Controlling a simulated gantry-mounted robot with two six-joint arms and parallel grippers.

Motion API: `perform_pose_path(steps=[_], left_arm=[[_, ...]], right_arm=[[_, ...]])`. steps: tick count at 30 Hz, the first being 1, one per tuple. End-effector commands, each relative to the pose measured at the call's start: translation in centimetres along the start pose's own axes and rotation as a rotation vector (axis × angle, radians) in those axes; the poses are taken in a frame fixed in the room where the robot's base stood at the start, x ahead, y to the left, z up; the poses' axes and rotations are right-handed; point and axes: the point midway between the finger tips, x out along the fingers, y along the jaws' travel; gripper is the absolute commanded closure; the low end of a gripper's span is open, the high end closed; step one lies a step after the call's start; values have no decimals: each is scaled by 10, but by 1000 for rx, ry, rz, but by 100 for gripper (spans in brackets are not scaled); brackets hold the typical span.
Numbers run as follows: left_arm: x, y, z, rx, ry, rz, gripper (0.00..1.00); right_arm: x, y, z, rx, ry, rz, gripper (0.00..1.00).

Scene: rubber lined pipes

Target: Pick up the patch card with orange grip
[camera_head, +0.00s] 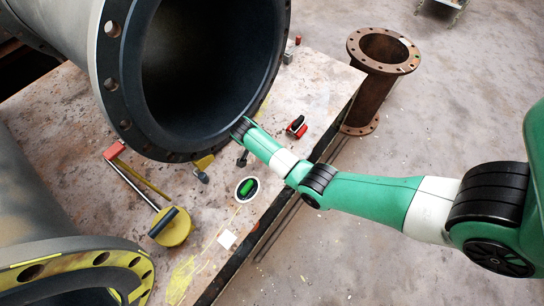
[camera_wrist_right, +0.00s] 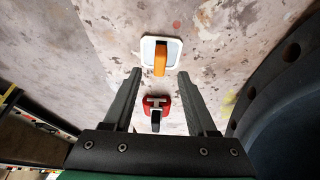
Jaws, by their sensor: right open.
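The patch card with orange grip (camera_wrist_right: 174,45) lies on the worn table top in the right wrist view. It is a white, round-cornered plate with an upright orange grip. My right gripper (camera_wrist_right: 159,73) is open and empty. Its two fingers point toward the card, which lies just past the fingertips, with the grip roughly centred between them. I see no contact. In the head view my right arm reaches in from the right, and its gripper is hidden behind the large pipe's flange. I cannot make out the orange grip there. My left gripper is not in view.
A red block with a black handle (camera_wrist_right: 156,103) lies between my right fingers' lines. The dark pipe (camera_wrist_right: 285,90) curves close on the right; its flange (camera_head: 113,72) overhangs the table (camera_head: 320,95). A green-grip card (camera_head: 246,188) and a yellow disc tool (camera_head: 173,229) lie nearby.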

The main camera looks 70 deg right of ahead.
Motion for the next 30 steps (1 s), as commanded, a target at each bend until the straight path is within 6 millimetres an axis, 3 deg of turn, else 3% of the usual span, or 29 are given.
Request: perform_pose_path(steps=[1,6,14,23,24,30], left_arm=[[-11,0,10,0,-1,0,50],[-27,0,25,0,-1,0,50],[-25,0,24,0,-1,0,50],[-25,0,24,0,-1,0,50],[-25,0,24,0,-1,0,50],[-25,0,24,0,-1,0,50]], right_arm=[[16,0,4,1,0,2,43],[43,0,4,0,0,2,43],[43,0,2,0,-1,0,43],[43,0,2,0,0,0,96],[43,0,2,0,0,0,100],[43,0,2,0,0,0,100]])
